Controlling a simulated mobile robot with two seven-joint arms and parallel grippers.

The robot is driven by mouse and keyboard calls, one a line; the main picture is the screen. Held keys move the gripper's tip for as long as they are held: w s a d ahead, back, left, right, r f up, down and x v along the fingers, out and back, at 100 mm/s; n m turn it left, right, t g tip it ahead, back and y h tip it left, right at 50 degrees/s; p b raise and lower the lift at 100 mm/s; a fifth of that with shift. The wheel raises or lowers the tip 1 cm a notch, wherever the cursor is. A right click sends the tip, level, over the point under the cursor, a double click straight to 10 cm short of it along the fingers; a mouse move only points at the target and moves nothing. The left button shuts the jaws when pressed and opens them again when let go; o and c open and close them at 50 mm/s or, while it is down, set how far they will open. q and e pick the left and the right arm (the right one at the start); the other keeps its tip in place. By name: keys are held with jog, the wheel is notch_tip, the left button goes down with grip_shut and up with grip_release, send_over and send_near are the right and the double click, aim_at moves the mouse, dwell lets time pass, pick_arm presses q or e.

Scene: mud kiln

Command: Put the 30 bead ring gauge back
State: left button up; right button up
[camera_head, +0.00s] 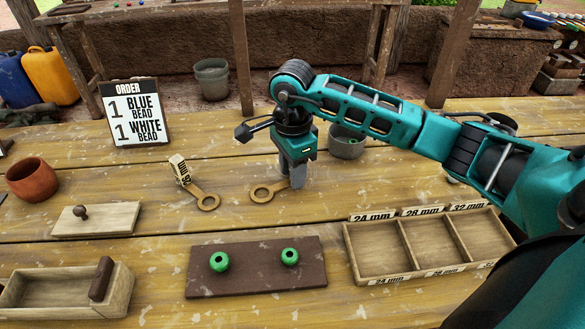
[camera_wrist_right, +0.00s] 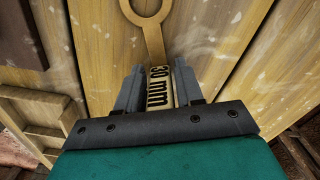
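The 30 mm ring gauge (camera_head: 262,193) is a flat wooden ring on a handle. Its ring lies at or very near the table top, and its handle runs right to my right gripper (camera_head: 291,182). In the right wrist view my right gripper (camera_wrist_right: 160,85) points down with a finger on each side of the gauge's "30 mm" tag (camera_wrist_right: 160,92). The fingers are close to the tag, but I cannot tell whether they press on it. In the head view the gripper hides the tag. A second ring gauge (camera_head: 207,201), with a 26 mm tag, lies to the left. My left gripper is not in view.
A tray (camera_head: 381,247) with compartments marked 24, 28 and 32 mm stands at front right. A dark board (camera_head: 256,281) holds two green beads. A lidless wooden box (camera_head: 45,292), a lid (camera_head: 95,219), a clay cup (camera_head: 32,179) and an order sign (camera_head: 135,112) are left.

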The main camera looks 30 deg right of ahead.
jog(key=o, duration=0.3)
jog(key=shift+r, duration=0.1)
notch_tip(320, 180, up, 12)
jog(key=shift+r+p, duration=0.1)
jog(key=shift+p, duration=0.55)
